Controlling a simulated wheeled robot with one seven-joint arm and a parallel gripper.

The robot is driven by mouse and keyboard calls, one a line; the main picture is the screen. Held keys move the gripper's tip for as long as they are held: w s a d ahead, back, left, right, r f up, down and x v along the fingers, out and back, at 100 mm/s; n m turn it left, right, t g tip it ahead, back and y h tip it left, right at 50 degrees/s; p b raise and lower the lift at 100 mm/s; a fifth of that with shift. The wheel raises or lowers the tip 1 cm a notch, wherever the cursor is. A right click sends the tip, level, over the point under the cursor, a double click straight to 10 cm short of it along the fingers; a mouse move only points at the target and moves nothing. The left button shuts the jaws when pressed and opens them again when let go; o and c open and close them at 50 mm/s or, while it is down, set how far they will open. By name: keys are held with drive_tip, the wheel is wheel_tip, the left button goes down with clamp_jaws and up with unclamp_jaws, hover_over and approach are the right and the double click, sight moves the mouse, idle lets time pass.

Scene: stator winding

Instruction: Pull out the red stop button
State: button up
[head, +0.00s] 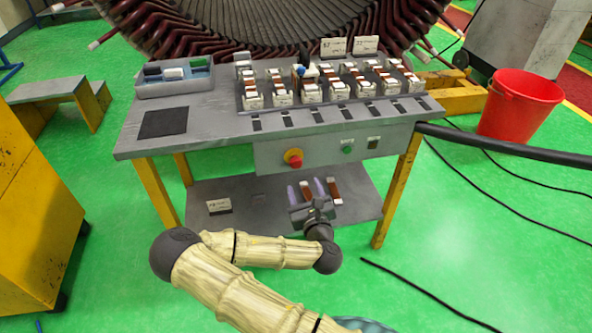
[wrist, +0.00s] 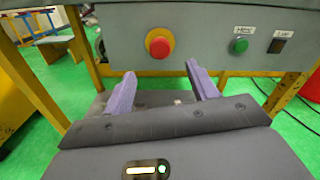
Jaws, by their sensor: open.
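The red stop button (head: 294,158) with a yellow collar sits on the grey front panel of the workbench, left of centre. It also shows in the wrist view (wrist: 159,43), above and between my fingers. My gripper (head: 306,188) is in front of the bench, lower than the button in the head view. In the wrist view my gripper (wrist: 161,88) has its two purple fingers spread wide with nothing between them. The fingers are apart from the button. Whether the button is pressed in or out I cannot tell.
A green button (head: 347,149) and a dark switch (head: 373,142) sit right of the stop button on the same panel. The lower shelf (head: 260,200) holds a label card and coil pieces. The bench top (head: 215,110) overhangs the panel. A red bucket (head: 521,105) stands at right.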

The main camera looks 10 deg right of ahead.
sight(296, 164)
drive_tip(key=w, duration=1.1)
drive_tip(key=shift+w, duration=0.15)
drive_tip(key=shift+c, duration=0.2)
clamp_jaws()
drive_tip(key=shift+s, duration=0.45)
drive_tip(key=shift+o, duration=0.2)
unclamp_jaws()
drive_tip(key=shift+s, duration=0.15)
